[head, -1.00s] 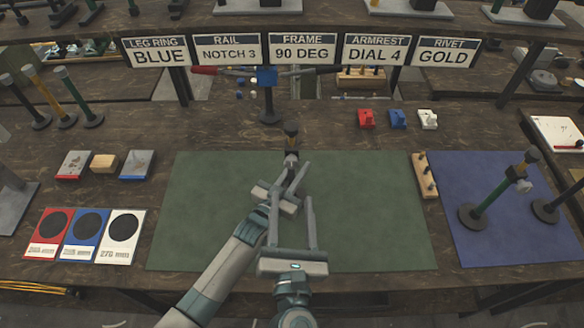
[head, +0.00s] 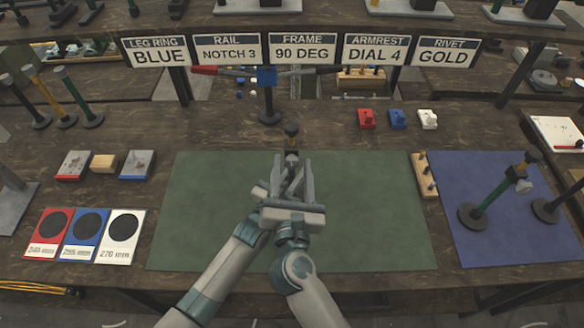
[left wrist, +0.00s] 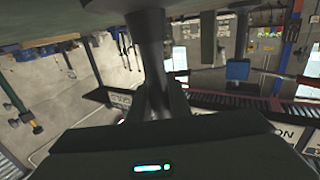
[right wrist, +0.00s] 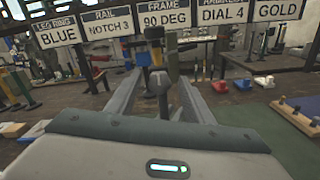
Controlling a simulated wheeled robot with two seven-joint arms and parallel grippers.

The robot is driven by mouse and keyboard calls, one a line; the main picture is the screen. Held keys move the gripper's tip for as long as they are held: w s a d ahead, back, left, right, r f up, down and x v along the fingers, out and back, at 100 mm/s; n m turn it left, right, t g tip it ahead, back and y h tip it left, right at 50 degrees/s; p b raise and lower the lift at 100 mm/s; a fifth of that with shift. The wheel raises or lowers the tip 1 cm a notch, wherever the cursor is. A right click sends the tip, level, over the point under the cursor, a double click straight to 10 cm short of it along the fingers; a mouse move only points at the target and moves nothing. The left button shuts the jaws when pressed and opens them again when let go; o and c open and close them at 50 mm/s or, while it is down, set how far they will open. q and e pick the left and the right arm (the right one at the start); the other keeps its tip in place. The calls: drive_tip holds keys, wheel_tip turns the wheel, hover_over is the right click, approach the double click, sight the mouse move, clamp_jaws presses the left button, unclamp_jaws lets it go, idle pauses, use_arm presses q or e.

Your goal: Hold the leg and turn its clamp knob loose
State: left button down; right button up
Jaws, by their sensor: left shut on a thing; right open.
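The leg (head: 291,130) stands upright near the back edge of the green mat, with a dark and yellowish top. My left gripper (left wrist: 152,98) is shut on the leg's dark tube (left wrist: 150,35); in the head view my right gripper partly covers it. My right gripper (head: 292,162) is open, its fingers pointing away from me on either side of the leg. In the right wrist view the grey clamp knob (right wrist: 160,82) shows between the two fingers. I cannot tell whether they touch it.
The green mat (head: 370,220) is otherwise clear. A blue mat (head: 500,235) at right carries a green leg (head: 492,195). Red, blue and white cards (head: 50,250) lie at left. A stand with a blue head (head: 266,78) is behind.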

drive_tip(key=c, duration=1.1)
drive_tip(key=shift+o, duration=0.2)
